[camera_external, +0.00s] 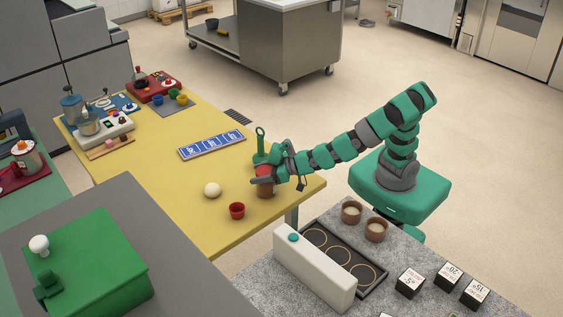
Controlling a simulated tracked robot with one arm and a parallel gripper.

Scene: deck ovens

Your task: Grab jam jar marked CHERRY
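A reddish-brown jar (265,188) stands near the right edge of the yellow table. No label on it can be read, so I cannot tell whether it is marked CHERRY. My gripper (263,180) is at the jar, with a dark finger across its front and the wrist to its right. The far finger is hidden, so I cannot tell whether the gripper is shut on the jar or only around it. A green upright piece with a loop (260,137) shows just behind the jar.
On the yellow table (180,125), a pale ball (212,190) and a small red cup (237,210) lie left of the jar. A blue panel (212,145) lies behind. Brown pots (376,229) and a white box (313,268) stand on the grey counter in front.

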